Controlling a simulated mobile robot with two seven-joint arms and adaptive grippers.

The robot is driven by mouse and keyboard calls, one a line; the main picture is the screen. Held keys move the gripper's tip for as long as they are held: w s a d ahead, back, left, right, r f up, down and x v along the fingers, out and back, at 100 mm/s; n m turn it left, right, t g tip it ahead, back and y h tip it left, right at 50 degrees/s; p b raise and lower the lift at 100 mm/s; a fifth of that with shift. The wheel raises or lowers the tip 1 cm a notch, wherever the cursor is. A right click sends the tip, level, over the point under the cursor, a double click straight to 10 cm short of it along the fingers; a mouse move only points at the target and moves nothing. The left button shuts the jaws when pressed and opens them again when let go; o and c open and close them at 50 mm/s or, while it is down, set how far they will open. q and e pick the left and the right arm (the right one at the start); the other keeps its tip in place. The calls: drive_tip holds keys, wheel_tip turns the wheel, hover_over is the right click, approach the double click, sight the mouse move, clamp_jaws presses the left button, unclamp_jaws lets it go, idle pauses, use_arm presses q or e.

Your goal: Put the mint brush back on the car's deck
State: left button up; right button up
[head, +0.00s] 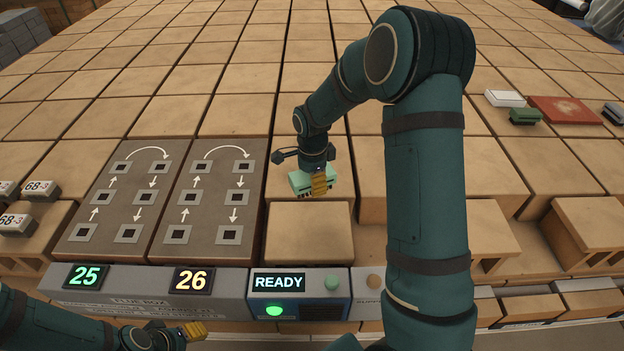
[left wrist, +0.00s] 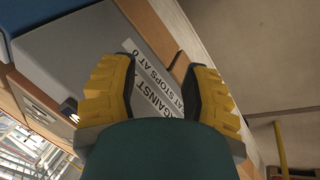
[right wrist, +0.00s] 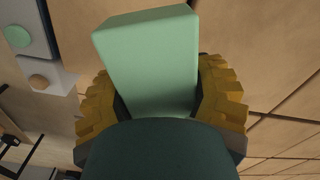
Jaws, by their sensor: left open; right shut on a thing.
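The mint brush (head: 298,182) is in my right gripper (head: 319,184), near the middle of the head view. The gripper's yellow fingers are shut on it; in the right wrist view the mint brush (right wrist: 150,60) fills the space between the two fingers (right wrist: 155,105). It is over the tan blocks just behind the READY panel; I cannot tell whether it touches them. My left gripper (head: 193,330) is low at the front left, and in the left wrist view its fingers (left wrist: 158,90) are apart and empty. I cannot tell for sure which surface is the car's deck.
A white block (head: 504,98), a dark green block (head: 525,116) and a red board (head: 567,110) lie at the right. Two grey arrow-marked panels (head: 160,218) are left of the brush. The READY panel (head: 279,282) runs along the front. Tan blocks (head: 309,240) cover most of the surface.

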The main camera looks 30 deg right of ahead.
drive_tip(key=b, duration=0.3)
hover_over(312, 207)
drive_tip(key=shift+f, duration=2.55)
drive_tip(key=shift+f+b, duration=0.65)
drive_tip(key=shift+f, duration=0.15)
drive_tip(key=shift+f+b, duration=0.4)
drive_tip(key=shift+f, duration=0.15)
drive_tip(key=o, duration=1.4)
drive_tip(key=shift+c, duration=0.2)
drive_tip(key=shift+r, duration=0.15)
